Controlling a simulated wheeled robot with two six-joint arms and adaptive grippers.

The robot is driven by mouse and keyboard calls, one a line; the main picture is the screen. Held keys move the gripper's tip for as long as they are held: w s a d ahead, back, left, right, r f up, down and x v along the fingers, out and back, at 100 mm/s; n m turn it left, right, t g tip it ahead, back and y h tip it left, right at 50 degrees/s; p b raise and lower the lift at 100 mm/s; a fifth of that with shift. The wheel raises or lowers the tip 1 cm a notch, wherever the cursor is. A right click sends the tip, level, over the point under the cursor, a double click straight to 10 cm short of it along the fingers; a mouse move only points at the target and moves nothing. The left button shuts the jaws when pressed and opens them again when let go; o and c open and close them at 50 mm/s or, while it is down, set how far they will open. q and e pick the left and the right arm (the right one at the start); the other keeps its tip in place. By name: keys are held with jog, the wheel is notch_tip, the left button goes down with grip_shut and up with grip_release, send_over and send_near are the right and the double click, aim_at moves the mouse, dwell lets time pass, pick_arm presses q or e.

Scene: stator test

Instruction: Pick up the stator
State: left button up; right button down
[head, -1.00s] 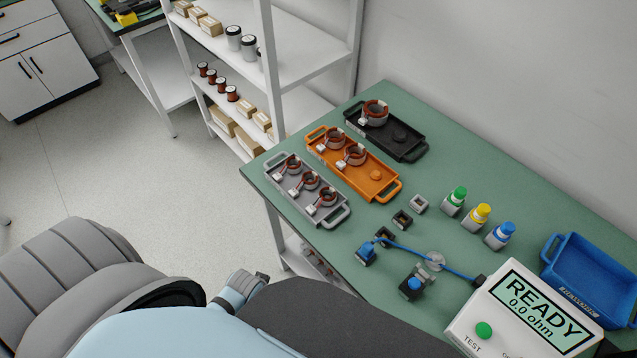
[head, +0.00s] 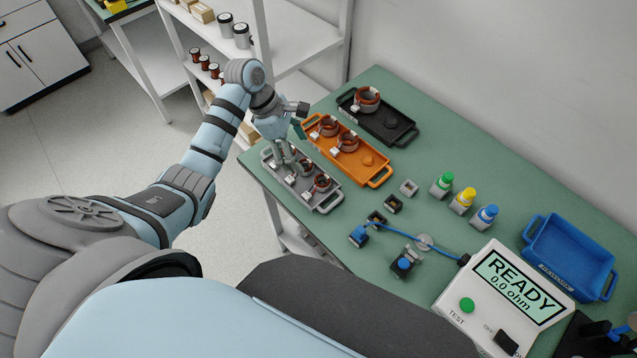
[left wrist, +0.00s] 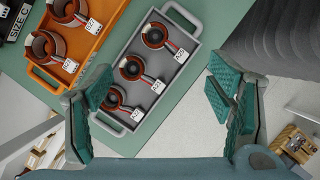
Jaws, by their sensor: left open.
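Three stators with reddish copper windings and white tags sit in a grey tray (head: 328,203). The nearest one (head: 322,183) shows clearly in the head view; my gripper partly covers the others. The left wrist view shows all three: one at the top (left wrist: 155,36), one in the middle (left wrist: 131,68) and one at the bottom (left wrist: 114,97). My left gripper (head: 288,150) is over the far end of the grey tray. Its teal finger pads (left wrist: 162,98) are spread wide with nothing between them. My right gripper does not show.
An orange tray (head: 372,178) with two stators and a black tray (head: 405,138) with one lie beside the grey tray. A meter reading READY (head: 505,290), a blue bin (head: 570,258) and several small bottles stand on the green table (head: 430,215). White shelves (head: 300,55) stand behind.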

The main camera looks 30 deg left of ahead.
aim_at(319, 180)
pick_arm(q)
jog(key=b+x, duration=0.3)
jog(key=x, duration=1.1)
jog(key=shift+w, duration=0.1)
jog(key=shift+r, duration=0.15)
jog(key=c, duration=1.6)
